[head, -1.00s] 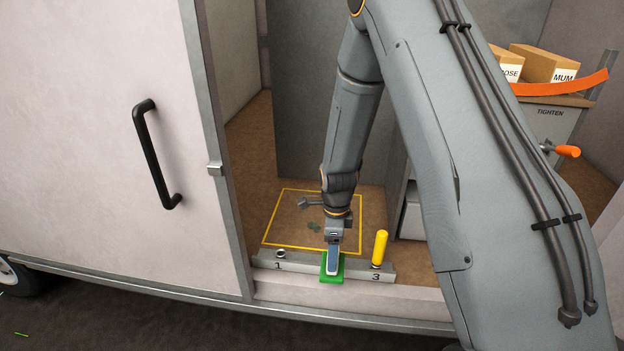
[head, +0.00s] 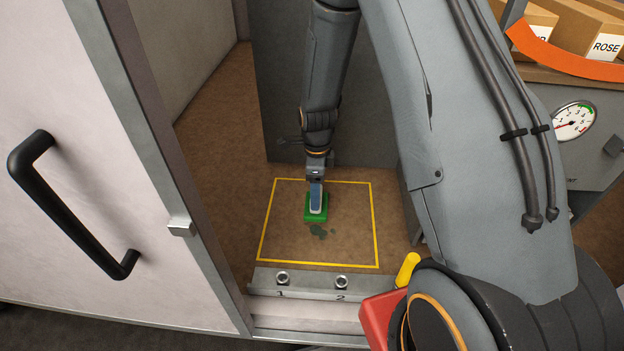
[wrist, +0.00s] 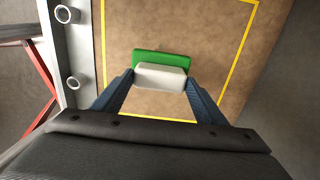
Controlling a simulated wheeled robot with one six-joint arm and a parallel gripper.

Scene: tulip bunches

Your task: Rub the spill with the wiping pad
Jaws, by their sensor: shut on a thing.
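The wiping pad (head: 308,215) is green with a pale grip block on top. My gripper (head: 316,190) is shut on that block and points down inside the yellow outlined square. The wrist view shows the pad (wrist: 162,58) with its pale block between the two blue fingers. I cannot tell whether the pad touches the floor. The spill does not show in the wrist view.
A metal rail (head: 310,291) with empty sockets 1 and 2 runs along the near edge. A yellow handle (head: 407,270) and a red part (head: 380,318) stand at its right. A pale door with a black handle (head: 70,210) is at left; a gauge (head: 574,121) is at right.

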